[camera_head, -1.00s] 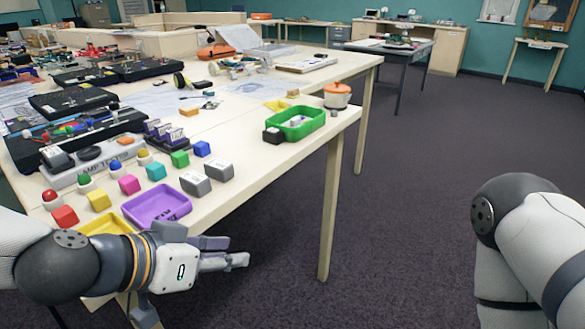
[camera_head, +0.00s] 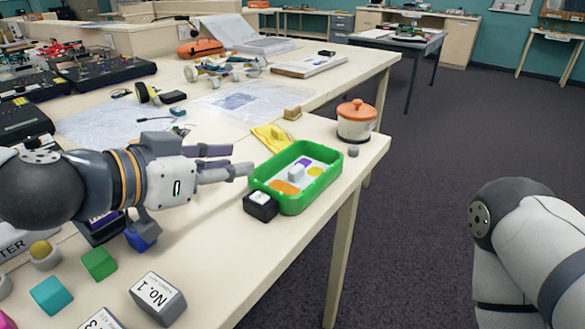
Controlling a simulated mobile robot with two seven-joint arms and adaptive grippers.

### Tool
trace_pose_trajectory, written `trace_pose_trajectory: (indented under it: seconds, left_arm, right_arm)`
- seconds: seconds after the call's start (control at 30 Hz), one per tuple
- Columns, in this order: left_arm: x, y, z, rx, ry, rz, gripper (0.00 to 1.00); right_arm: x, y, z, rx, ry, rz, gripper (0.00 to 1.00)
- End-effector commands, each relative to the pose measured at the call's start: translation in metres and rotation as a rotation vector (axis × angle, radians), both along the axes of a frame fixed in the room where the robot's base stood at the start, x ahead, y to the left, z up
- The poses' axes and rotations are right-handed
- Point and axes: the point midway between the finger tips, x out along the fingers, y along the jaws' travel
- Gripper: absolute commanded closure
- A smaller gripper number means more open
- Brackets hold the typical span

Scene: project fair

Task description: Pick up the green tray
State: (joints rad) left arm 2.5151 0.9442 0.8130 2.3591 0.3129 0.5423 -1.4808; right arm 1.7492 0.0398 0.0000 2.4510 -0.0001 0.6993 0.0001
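The green tray (camera_head: 312,197) lies near the right edge of the light table. It is a shallow open box with rounded corners; a small whitish block and orange, yellow and purple patches show inside. My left gripper (camera_head: 232,161) is just left of the tray, its fingers pointing right toward the tray's left rim. The fingers look apart, with nothing between them. The tips come close to the rim; I cannot tell whether they touch it or how high they are. My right gripper is out of view.
A black box (camera_head: 261,206) sits against the tray's front left corner. A white pot with an orange lid (camera_head: 356,120) and a small grey piece (camera_head: 353,151) stand behind right. A grey No. 1 block (camera_head: 158,298) stands in front.

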Motion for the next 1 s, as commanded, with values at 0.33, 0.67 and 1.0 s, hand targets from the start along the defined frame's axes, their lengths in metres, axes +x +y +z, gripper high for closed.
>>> trace_pose_trajectory:
  seconds: [0.33, 0.67, 1.0]
  left_arm:
    - [0.048, -0.029, -0.034, -0.002, 0.018, 0.003, 0.70]
    - [0.070, -0.043, -0.037, -0.001, 0.007, 0.002, 0.70]
    - [0.069, -0.043, -0.037, -0.001, 0.007, 0.002, 1.00]
  right_arm:
    - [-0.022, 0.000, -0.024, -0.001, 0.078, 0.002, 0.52]
    - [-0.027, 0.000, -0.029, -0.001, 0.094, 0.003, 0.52]
    - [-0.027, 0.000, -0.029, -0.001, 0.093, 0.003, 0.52]
